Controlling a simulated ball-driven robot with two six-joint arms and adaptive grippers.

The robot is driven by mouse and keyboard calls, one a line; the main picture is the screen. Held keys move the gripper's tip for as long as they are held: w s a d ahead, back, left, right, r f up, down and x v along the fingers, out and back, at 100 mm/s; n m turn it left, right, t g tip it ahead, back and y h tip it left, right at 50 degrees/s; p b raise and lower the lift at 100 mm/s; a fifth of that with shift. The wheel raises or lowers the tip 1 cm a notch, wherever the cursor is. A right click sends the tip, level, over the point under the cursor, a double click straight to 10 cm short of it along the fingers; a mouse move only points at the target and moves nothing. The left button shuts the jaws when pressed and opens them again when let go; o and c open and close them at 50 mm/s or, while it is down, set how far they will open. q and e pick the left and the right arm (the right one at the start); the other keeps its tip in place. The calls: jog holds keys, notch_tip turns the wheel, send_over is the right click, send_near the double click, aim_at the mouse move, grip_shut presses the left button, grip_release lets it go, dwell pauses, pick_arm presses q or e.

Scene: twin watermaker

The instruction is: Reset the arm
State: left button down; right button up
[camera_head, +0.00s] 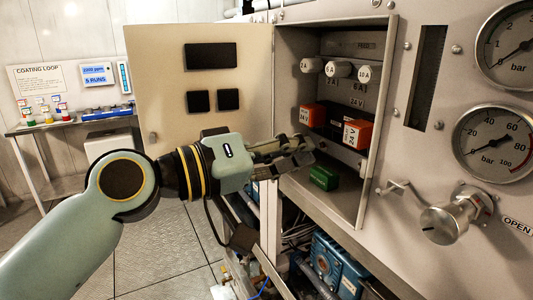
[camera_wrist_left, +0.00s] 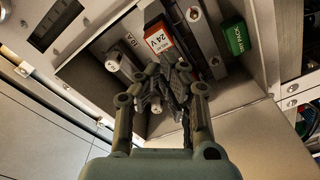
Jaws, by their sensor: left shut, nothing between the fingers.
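My left arm comes in from the left in the head view. Its left gripper (camera_head: 296,152) is at the mouth of an open wall cabinet (camera_head: 340,205), in front of the lower left part of the opening. The left wrist view also shows the left gripper (camera_wrist_left: 172,80), its fingers together with nothing between them. It points into the cabinet, in front of an orange 24 V block (camera_wrist_left: 158,38). The finger linkages hide part of the cabinet's inside. My right gripper is not in either view.
The cabinet door (camera_head: 150,100) stands open at left. Inside are orange blocks (camera_head: 357,134), white knobs (camera_head: 338,69) and a green block (camera_head: 323,178). Pressure gauges (camera_head: 493,145) and a valve handle (camera_head: 447,219) are at right. A shelf (camera_head: 75,122) stands far left. Floor shows below the door.

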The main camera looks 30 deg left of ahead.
pick_arm(q)
jog(key=v, duration=0.6)
jog(key=shift+s+a, duration=0.2)
jog(key=shift+s, duration=0.1)
